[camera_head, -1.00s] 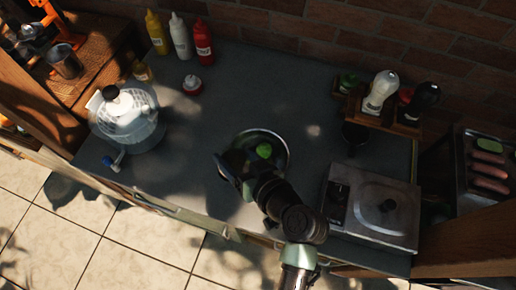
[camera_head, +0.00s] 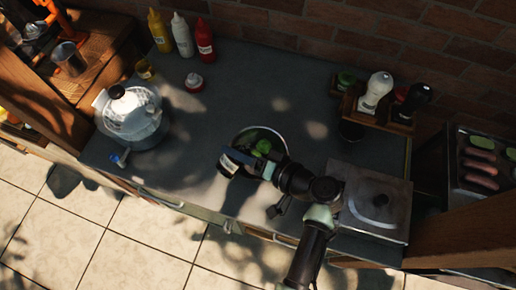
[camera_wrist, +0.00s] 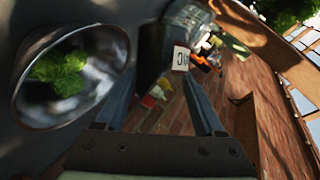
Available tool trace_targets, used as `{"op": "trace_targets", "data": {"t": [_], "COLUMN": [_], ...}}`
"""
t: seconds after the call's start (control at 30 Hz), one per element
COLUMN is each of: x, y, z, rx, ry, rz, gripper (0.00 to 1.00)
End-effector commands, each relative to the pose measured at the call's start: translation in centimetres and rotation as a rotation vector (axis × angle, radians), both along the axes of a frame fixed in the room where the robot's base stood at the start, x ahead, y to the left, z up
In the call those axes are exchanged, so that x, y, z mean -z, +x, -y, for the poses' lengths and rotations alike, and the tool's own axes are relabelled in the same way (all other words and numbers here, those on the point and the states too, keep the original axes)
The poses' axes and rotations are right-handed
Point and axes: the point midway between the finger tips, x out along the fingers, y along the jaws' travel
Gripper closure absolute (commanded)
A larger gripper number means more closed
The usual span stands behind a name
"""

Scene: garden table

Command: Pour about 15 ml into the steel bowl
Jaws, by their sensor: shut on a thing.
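The steel bowl (camera_head: 237,137) stands on the grey counter near its front edge, with green leaves (camera_head: 262,147) inside. It also shows at the left of the wrist view (camera_wrist: 22,98), where the leaves (camera_wrist: 62,72) lie in it. My gripper (camera_head: 254,168) is at the bowl's front side, shut on a dark bottle (camera_head: 231,163) with a pale label. In the wrist view the bottle (camera_wrist: 150,48) sits between the two fingers (camera_wrist: 163,100), beside the bowl, and looks tilted. Its mouth is not clear, and no stream of liquid is visible.
A lidded steel box (camera_head: 376,202) stands right of the bowl. A rack (camera_head: 376,118) with shakers is behind it. A salad spinner (camera_head: 132,120) is at left, with yellow (camera_head: 159,32), white (camera_head: 181,38) and red (camera_head: 204,40) bottles at the back.

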Motion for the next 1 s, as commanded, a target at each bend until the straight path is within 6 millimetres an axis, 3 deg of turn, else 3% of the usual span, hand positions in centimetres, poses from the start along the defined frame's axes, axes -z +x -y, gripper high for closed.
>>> {"op": "trace_targets", "data": {"t": [0.17,1.0], "x": [0.85,0.76], "y": [-0.01,-0.14], "z": [-0.05,-0.21], "rx": [0.001,0.000], "ry": [0.080,0.218], "rz": [-0.067,-0.190], "gripper": [1.00,1.00]}}
